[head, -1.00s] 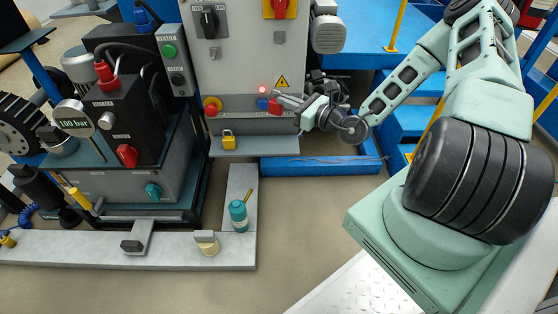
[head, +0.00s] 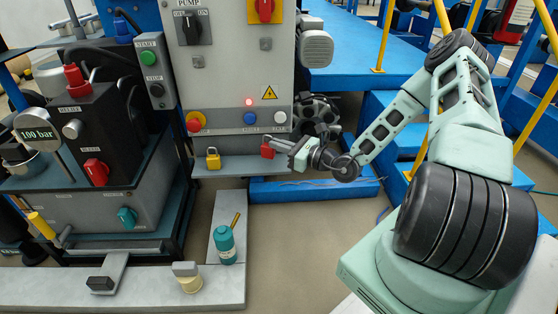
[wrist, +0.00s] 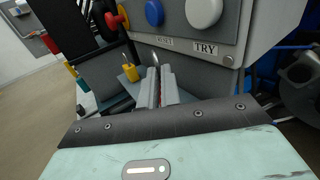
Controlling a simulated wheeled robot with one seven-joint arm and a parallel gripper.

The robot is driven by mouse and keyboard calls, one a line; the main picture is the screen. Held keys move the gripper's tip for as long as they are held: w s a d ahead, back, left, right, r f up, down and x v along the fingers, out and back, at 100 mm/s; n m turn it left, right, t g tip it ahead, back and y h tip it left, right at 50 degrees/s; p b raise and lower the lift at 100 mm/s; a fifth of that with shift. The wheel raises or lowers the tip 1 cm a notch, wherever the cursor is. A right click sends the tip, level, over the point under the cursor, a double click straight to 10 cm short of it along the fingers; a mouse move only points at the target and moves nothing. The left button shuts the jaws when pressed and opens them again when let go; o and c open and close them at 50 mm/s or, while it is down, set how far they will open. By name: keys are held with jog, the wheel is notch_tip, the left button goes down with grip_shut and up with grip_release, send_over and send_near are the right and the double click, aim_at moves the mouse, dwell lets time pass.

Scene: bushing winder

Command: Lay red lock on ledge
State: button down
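The red lock (head: 267,151) is held at the tips of my gripper (head: 273,147), just above the right part of the grey ledge (head: 238,167) under the control panel. I cannot tell whether it touches the ledge. In the wrist view, my gripper's fingers (wrist: 160,88) are close together, with a thin strip of red between them and a metal shackle (wrist: 154,59) showing beyond. Most of the lock is hidden by the fingers there. A yellow lock (head: 213,158) stands on the ledge to the left; it also shows in the wrist view (wrist: 130,72).
The panel's front has a red knob (head: 195,122), a blue button (head: 249,118) and a white button (head: 280,117) above the ledge. A blue platform (head: 315,189) lies below at right. The ledge between the yellow lock and the red lock is clear.

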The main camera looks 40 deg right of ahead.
aim_at(274, 152)
notch_tip(274, 152, down, 3)
jog(key=shift+f+b, duration=0.2)
jog(key=shift+b, duration=0.8)
jog(key=shift+r, duration=0.15)
jog(key=c, duration=1.6)
grip_release()
